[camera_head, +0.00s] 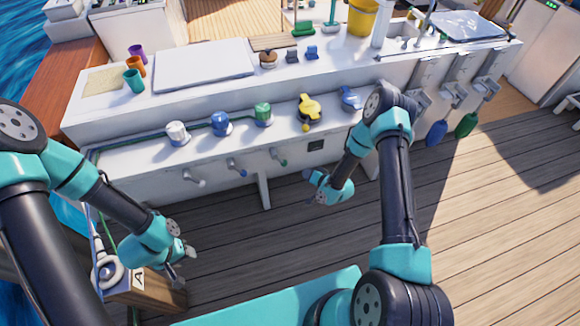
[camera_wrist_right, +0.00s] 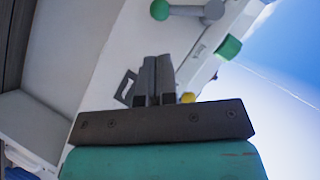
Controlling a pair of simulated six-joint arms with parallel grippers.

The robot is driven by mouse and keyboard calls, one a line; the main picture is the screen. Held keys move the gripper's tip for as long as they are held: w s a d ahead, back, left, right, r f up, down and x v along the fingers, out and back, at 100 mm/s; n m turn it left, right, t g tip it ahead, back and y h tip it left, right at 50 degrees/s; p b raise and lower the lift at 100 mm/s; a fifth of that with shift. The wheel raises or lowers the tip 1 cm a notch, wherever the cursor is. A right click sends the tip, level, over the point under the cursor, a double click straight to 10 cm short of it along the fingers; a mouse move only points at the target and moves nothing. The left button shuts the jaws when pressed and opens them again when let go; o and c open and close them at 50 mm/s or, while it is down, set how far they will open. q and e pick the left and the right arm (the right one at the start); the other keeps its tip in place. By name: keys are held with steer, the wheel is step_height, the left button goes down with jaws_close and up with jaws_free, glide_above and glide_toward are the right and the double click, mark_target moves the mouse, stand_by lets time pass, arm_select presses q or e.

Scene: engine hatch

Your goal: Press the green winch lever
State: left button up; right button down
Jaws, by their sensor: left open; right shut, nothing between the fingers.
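The green winch lever (camera_head: 279,157) sticks out from the front of the white counter, below the green winch (camera_head: 263,114). In the right wrist view the lever (camera_wrist_right: 183,10) shows at the top as a grey rod with a green ball end, with the green winch (camera_wrist_right: 229,47) to its right. My right gripper (camera_head: 308,175) is shut and empty, in front of the counter and right of the lever, apart from it. Its closed fingers (camera_wrist_right: 157,80) show in the right wrist view. My left gripper (camera_head: 184,263) is open and empty, low at the left above the deck.
A blue-tipped lever (camera_head: 237,169) and a white-tipped lever (camera_head: 194,179) stick out further left. A yellow winch (camera_head: 309,108) stands right of the green one. A wooden crate (camera_head: 150,292) is near my left gripper. Open deck (camera_head: 235,235) lies before the counter.

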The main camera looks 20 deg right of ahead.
mark_target(281, 161)
steer(key=x, duration=1.1)
